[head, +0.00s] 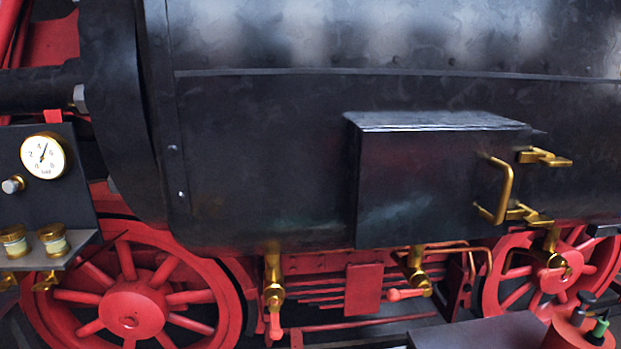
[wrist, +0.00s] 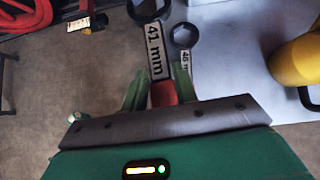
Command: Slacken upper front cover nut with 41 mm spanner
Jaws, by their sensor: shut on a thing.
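My gripper (wrist: 158,90) shows in the wrist view, its green fingers shut on the red handle of the 41 mm spanner (wrist: 155,50). The spanner points up the picture, its label readable and its dark ring head (wrist: 148,9) partly cut by the top edge. Whether it touches the surface below cannot be told. In the head view a grey hex nut (head: 79,97) sits at the left, by the dark cylinder end; I cannot tell if it is the upper front cover nut. My gripper and the spanner are not in the head view.
A second ring spanner (wrist: 184,36) lies close right of the held one over a pale surface. A yellow object (wrist: 298,62) is at the right. The black boiler has a protruding box (head: 440,185) with brass handle. A gauge panel (head: 45,165) stands left.

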